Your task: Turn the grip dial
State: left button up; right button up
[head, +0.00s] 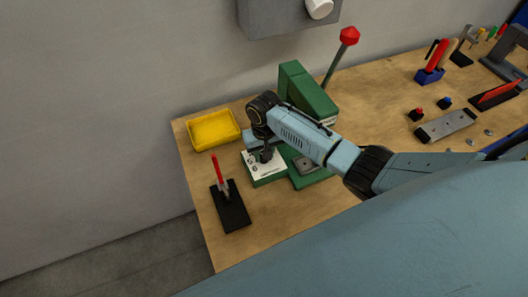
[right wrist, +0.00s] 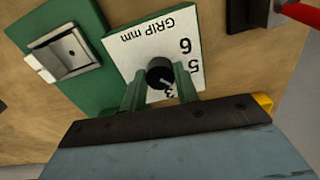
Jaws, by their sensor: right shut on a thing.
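The grip dial (right wrist: 160,72) is a round black knob on a white panel (right wrist: 125,55) marked "GRIP mm" with the numbers 6, 5 and 3 showing. My right gripper (right wrist: 160,82) is shut on the dial, with one green finger on each side of it. A small pale mark on the dial points down toward the 3 in the right wrist view. In the head view my right gripper (head: 264,155) reaches down onto the white panel (head: 257,169) at the front of the green machine (head: 302,92) and hides most of the dial. My left gripper is not in view.
A yellow tray (head: 214,129) stands left of the machine. A black stand with a red handle (head: 231,205) is at the table's left edge. The machine's lever with a red knob (head: 349,36) rises behind. Tools and a metal plate (head: 446,125) lie to the right.

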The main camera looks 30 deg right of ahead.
jog(key=n, duration=0.4)
jog(key=shift+n, duration=1.8)
jog(key=o, duration=1)
jog(key=shift+c, duration=0.2)
jog(key=shift+r, duration=0.1)
notch_tip(320, 180, up, 13)
jog(key=shift+r, duration=0.15)
